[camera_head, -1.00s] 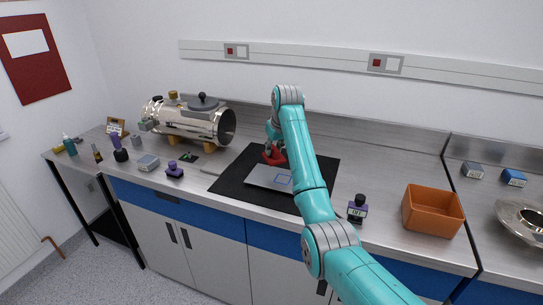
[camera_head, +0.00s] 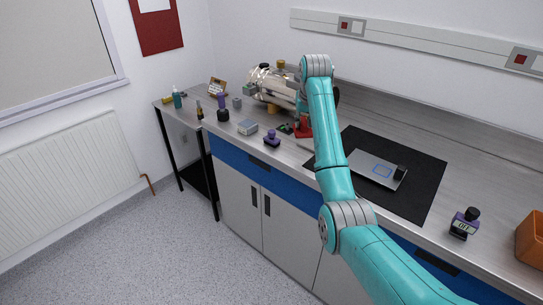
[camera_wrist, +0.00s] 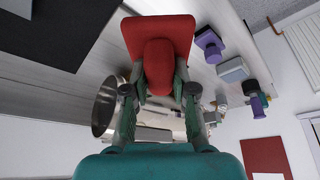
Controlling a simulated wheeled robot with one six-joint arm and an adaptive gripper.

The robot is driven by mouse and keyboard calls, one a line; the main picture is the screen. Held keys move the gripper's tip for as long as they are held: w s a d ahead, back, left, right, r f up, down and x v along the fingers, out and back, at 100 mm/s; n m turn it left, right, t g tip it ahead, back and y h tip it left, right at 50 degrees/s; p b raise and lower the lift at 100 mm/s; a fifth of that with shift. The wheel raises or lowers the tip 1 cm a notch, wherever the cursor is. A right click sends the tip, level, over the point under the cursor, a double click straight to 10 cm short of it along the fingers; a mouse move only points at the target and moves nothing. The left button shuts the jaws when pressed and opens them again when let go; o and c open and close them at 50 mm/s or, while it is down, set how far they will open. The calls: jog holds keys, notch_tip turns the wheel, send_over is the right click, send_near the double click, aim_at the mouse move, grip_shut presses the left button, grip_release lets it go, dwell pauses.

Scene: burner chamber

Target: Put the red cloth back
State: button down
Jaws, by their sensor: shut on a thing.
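The red cloth (camera_wrist: 160,32) is pinched between the two fingers of my gripper (camera_wrist: 158,90) in the wrist view, with a folded lump between the fingers and a flat part spreading beyond. In the head view the red cloth (camera_head: 303,127) shows low over the counter, left of the black mat (camera_head: 420,190) and in front of the shiny metal chamber (camera_head: 272,88). My arm hides part of the chamber, and my gripper is mostly hidden there. Whether the cloth touches the counter I cannot tell.
A silver plate (camera_head: 372,170) with a blue outline lies on the mat, with a black item (camera_head: 400,172) at its corner. A purple-based object (camera_head: 271,138), a grey box (camera_head: 247,127) and a purple-handled tool (camera_head: 222,108) stand left of the cloth. An orange bin (camera_head: 531,240) is far right.

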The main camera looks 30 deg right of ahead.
aim_at(301, 132)
jog(key=f, duration=0.4)
jog(key=a+f, duration=0.1)
jog(key=f, duration=0.1)
jog(key=shift+w+a, duration=0.1)
jog(key=shift+w, duration=0.2)
jog(key=shift+f, duration=1.95)
jog(key=shift+f, duration=0.4)
jog(key=c, duration=0.9)
grip_release()
jog(key=shift+c, duration=0.2)
jog(key=shift+r, duration=0.3)
jog(key=v, duration=1.2)
jog(key=shift+r, duration=0.1)
